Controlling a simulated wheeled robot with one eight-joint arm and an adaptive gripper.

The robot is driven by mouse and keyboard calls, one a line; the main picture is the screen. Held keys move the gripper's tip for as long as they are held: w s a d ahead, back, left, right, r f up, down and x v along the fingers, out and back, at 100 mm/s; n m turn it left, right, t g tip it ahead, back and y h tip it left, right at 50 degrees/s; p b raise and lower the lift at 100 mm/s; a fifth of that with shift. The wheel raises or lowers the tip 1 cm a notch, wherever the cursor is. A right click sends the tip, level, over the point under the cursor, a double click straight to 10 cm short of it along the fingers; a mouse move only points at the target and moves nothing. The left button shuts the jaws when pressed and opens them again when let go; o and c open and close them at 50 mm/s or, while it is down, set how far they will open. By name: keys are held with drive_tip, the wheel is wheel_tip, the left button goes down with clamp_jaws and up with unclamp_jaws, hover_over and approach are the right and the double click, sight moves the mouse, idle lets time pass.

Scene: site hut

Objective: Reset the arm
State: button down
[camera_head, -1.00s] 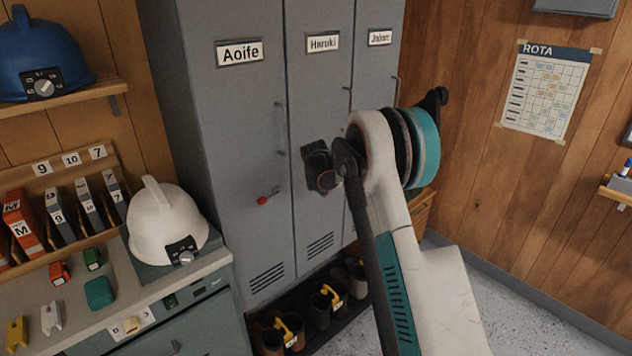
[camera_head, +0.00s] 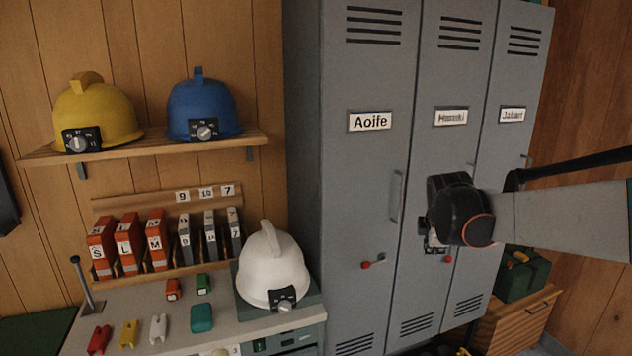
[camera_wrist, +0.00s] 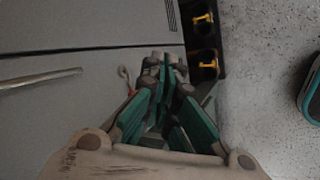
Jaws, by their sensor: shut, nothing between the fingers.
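My arm reaches in from the right in the head view, in front of the grey lockers (camera_head: 355,220). My gripper (camera_wrist: 165,62) shows in the wrist view with its teal fingers together and nothing between them. In the head view the wrist's dark housing hides most of the gripper. The fingers point toward the lower locker front and the boot shelf. I cannot tell whether they touch the locker.
A counter (camera_head: 130,300) at left holds a white helmet (camera_head: 272,265) and small coloured items. A shelf (camera_head: 150,150) above bears a yellow helmet (camera_head: 95,115) and a blue helmet (camera_head: 203,108). A drawer cabinet (camera_head: 505,310) stands at right. Speckled floor (camera_wrist: 265,70) is open beside the boots (camera_wrist: 205,65).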

drive_tip(key=s+a+m, duration=0.3)
drive_tip(key=s+m, duration=0.2)
drive_tip(key=s, duration=0.6)
drive_tip(key=s+a+f+m+y, duration=0.1)
drive_tip(key=s+a+m, duration=0.2)
drive_tip(key=s, duration=0.8)
drive_tip(key=s+a+f+m+y, duration=0.1)
drive_tip(key=s+a+m, duration=0.2)
drive_tip(key=s+m, duration=0.5)
drive_tip(key=shift+s+a+t, duration=0.2)
drive_tip(key=shift+s+t, duration=0.2)
drive_tip(key=shift+s, duration=1.35)
